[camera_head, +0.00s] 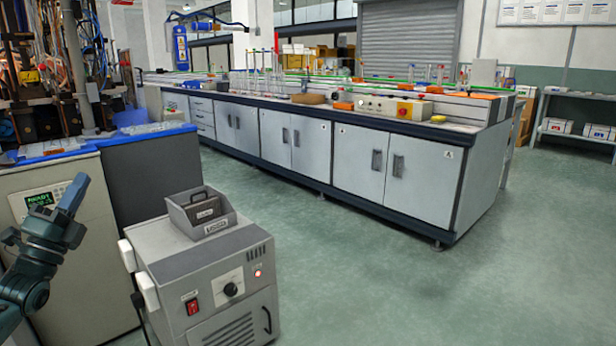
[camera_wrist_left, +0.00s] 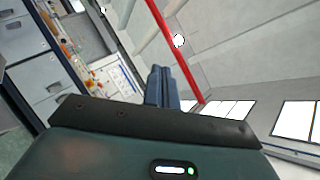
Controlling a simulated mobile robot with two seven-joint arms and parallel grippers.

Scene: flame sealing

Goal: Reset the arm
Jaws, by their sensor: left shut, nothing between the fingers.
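My left gripper (camera_head: 72,195) is at the left edge of the head view, raised in front of a pale cabinet with a small display, its fingers pointing up. Its blue-grey fingers are together and hold nothing. In the left wrist view the closed fingers (camera_wrist_left: 162,86) point toward the ceiling and the far bench. My right gripper is in neither view.
A grey machine (camera_head: 205,275) with a red switch and a knob stands on the floor right of my left gripper, with a small open bin (camera_head: 203,215) on top. A long lab bench (camera_head: 300,140) with glassware runs behind. The green floor (camera_head: 400,290) at right is clear.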

